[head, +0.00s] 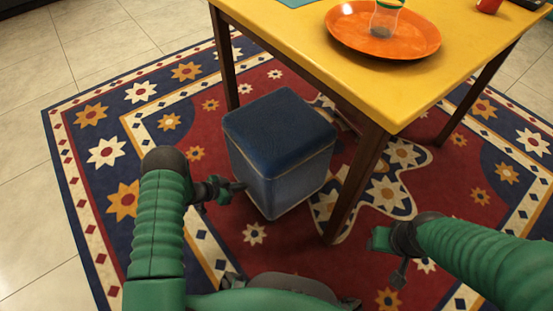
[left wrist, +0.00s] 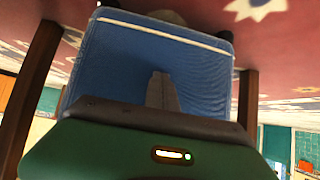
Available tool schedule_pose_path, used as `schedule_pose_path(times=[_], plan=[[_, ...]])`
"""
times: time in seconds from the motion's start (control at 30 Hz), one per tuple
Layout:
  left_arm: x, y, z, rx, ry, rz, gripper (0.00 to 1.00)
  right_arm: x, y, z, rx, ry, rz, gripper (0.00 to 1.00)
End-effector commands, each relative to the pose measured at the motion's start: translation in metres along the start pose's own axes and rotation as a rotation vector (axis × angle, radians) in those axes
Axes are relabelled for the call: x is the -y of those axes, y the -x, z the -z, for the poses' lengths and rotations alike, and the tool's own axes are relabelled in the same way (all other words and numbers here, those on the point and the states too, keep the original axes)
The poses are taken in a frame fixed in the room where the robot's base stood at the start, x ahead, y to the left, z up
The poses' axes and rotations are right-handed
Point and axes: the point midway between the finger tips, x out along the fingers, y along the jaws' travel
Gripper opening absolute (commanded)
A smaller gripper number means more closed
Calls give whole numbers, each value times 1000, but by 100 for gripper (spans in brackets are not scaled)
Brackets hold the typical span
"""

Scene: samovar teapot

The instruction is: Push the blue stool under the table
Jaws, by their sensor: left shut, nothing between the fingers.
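The blue stool (head: 278,150) is a padded cube on the patterned rug, at the left side of the yellow table (head: 430,75), between two of its dark legs. Its right part sits close to or under the table edge. My left gripper (head: 238,187) is shut and empty, its tip at the stool's left face; I cannot tell if it touches. In the left wrist view the stool (left wrist: 195,75) fills the middle, with the shut fingers (left wrist: 161,80) in front of it. My right gripper (head: 385,240) is near the front table leg, away from the stool; its finger state is unclear.
The front table leg (head: 355,185) stands right of the stool, and the back left leg (head: 224,60) behind it. An orange plate (head: 350,32) with a glass (head: 384,18) sits on the table. The rug (head: 120,150) is clear left of the stool.

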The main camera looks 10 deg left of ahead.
Motion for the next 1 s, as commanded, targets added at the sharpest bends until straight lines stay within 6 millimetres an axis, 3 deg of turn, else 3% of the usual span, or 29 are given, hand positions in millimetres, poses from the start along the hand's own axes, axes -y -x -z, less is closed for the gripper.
schedule_pose_path(times=[0.43,1.0], plan=[[-2,-24,19,-6,-3,-4,0,0,-4,-1,0,0,0,45],[-2,-34,28,-5,-3,-4,0,0,-7,-2,0,0,0,45]])
